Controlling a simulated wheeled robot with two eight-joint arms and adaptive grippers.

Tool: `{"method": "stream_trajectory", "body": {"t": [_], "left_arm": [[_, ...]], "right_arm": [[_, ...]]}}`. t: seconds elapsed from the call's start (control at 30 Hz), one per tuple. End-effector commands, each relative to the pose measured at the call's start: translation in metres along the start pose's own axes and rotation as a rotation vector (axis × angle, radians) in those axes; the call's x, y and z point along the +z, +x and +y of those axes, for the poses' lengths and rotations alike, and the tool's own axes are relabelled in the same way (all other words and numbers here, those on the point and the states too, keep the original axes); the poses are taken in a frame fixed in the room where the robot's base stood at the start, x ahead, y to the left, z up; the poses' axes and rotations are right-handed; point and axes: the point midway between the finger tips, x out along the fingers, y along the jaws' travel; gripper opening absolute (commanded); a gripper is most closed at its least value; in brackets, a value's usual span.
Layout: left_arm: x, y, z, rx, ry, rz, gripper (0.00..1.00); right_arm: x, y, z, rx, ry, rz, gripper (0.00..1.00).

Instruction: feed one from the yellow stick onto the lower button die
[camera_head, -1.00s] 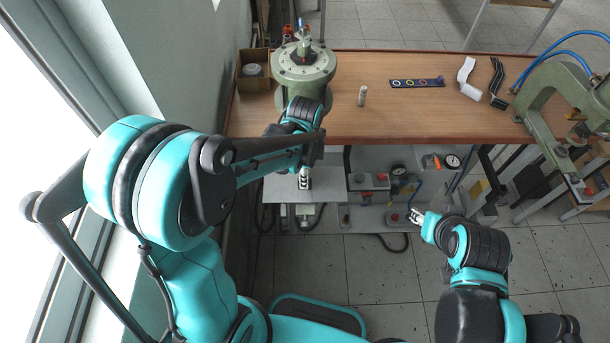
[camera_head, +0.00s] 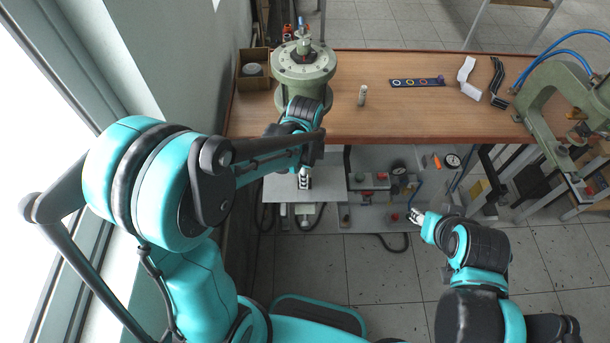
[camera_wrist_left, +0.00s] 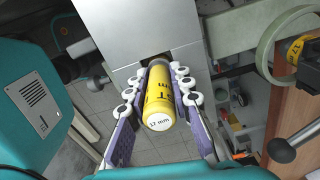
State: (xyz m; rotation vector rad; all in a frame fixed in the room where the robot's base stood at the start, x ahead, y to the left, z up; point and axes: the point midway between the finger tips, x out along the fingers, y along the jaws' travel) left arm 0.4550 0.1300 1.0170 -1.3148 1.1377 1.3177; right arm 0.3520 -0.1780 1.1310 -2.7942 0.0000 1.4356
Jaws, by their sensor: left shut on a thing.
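My left gripper (camera_wrist_left: 160,105) is shut on the yellow stick (camera_wrist_left: 158,98), a yellow cylinder marked "17 mm" on its white end face. In the head view my left gripper (camera_head: 304,180) is low in front of the table's front edge, below the green round machine, over a light grey plate. The stick is not clear there. My right gripper (camera_head: 416,215) is to the right, below the table top, too small to read its fingers. I cannot make out the lower button die in either view.
The green round machine (camera_head: 304,64) stands at the table's left, beside a cardboard box (camera_head: 253,84). A pale cylinder (camera_head: 362,95) stands upright near it. A dark strip with coloured rings (camera_head: 416,83) lies farther back. A green C-shaped press (camera_head: 541,92) is at right.

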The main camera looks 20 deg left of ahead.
Motion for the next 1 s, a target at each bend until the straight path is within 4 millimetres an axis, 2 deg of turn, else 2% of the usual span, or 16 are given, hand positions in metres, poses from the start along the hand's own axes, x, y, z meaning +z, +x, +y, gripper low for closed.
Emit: {"method": "stream_trajectory", "body": {"t": [0.17,0.8,1.0], "left_arm": [[0.000,-0.003,0.001,0.000,0.000,0.000,0.00],[0.000,-0.057,0.000,0.000,0.000,0.000,0.00],[0.000,-0.060,0.000,0.000,0.000,0.000,0.00]], "right_arm": [[-0.002,-0.002,0.000,0.000,0.000,0.000,0.39],[-0.025,-0.035,0.000,0.000,0.000,0.000,0.39],[-0.026,-0.036,0.000,0.000,0.000,0.000,0.39]]}}
